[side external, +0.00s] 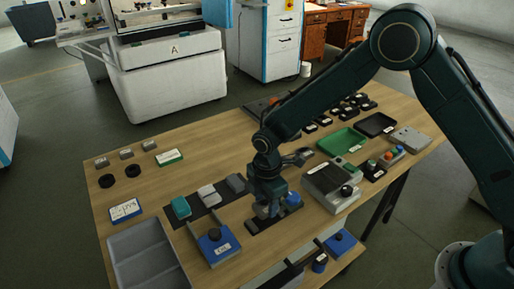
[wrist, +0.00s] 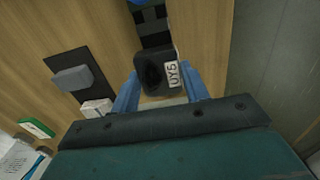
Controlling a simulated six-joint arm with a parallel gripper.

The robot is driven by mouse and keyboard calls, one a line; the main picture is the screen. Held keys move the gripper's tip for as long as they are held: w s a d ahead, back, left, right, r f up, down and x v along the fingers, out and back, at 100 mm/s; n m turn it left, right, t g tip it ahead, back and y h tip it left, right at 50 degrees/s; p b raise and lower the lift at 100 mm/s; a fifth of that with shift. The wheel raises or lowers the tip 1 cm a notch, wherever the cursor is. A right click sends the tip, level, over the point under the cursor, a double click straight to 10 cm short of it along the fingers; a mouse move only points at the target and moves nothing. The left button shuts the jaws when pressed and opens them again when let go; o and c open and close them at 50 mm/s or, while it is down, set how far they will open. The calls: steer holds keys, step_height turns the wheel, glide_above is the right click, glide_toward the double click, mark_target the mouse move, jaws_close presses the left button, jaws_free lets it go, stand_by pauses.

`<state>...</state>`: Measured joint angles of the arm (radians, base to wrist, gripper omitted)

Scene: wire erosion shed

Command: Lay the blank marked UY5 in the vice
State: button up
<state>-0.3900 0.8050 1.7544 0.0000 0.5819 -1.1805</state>
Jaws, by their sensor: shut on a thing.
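The dark blank marked UY5 (wrist: 153,75) is between the two blue fingers of my gripper (wrist: 158,93) in the wrist view, with its white label readable. My gripper (side external: 267,210) is shut on it. In the side external view the gripper is low over the middle of the bench, and the blank is hard to make out there. A dark slotted fixture (wrist: 152,25) lies just beyond the blank in the wrist view. A dark strip (side external: 262,224) shows under the gripper in the side external view. I cannot tell for sure which part is the vice, or whether the blank touches it.
A dark mat (side external: 200,211) holds several blocks. A grey box with a knob (side external: 331,186) stands close on the right.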

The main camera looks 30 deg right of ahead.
steer(key=shift+f, duration=1.2)
steer(key=shift+f, duration=0.8)
stand_by(1.1)
steer(key=o, duration=1.8)
steer(key=shift+c, duration=0.2)
steer(key=shift+r, duration=0.15)
steer(key=shift+r, duration=3.35)
